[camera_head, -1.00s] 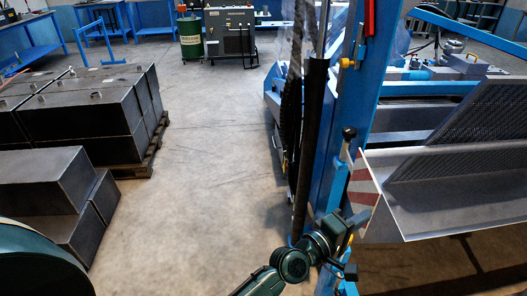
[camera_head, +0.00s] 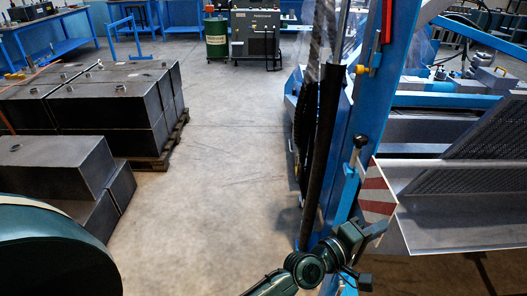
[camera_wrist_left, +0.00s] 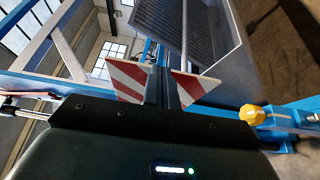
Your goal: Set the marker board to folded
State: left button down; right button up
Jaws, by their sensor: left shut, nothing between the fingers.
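The marker board (camera_head: 377,192), a small plate with red and white diagonal stripes, stands beside the blue post (camera_head: 366,108) at the edge of the grey metal tray. My left gripper (camera_head: 378,228) is just below the board in the head view, shut and empty. In the left wrist view, the shut fingers (camera_wrist_left: 168,88) cover the middle of the marker board (camera_wrist_left: 126,78), whose stripes show on both sides of them. I cannot tell whether the fingers touch it. A black-knobbed lever (camera_head: 359,146) is next to the board. My right gripper is not in view.
A yellow knob (camera_wrist_left: 252,115) is to the right of the fingers in the wrist view. The perforated tray (camera_head: 455,215) lies right of the board. Dark metal boxes (camera_head: 95,105) stand on a pallet at left. The concrete floor (camera_head: 225,150) between is clear.

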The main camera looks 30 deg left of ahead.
pick_arm(q)
jog(key=shift+s+d+r+h, duration=0.1)
jog(key=shift+d+r+h, duration=0.2)
jog(key=shift+d, duration=0.3)
jog(key=b+v, duration=0.1)
jog(key=v, duration=1.2)
jog(key=shift+a, duration=0.55)
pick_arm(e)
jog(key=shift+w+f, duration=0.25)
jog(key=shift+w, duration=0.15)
pick_arm(q)
jog(key=shift+f, duration=0.1)
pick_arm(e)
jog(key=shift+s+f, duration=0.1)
pick_arm(q)
jog(key=s+a+f+m+g+y+p, duration=0.1)
jog(key=s+a+f+m+g+y, duration=0.1)
jog(key=f+m, duration=0.5)
jog(key=s+a+f+m+g+y+p, duration=0.1)
jog(key=s+a+f+m+g+y, duration=0.1)
jog(key=s+a+f+m+y, duration=0.3)
jog(key=shift+s+a+f+m+y, duration=0.3)
jog(key=shift+s+a+f+m, duration=0.25)
jog(key=shift+s+f+m, duration=0.55)
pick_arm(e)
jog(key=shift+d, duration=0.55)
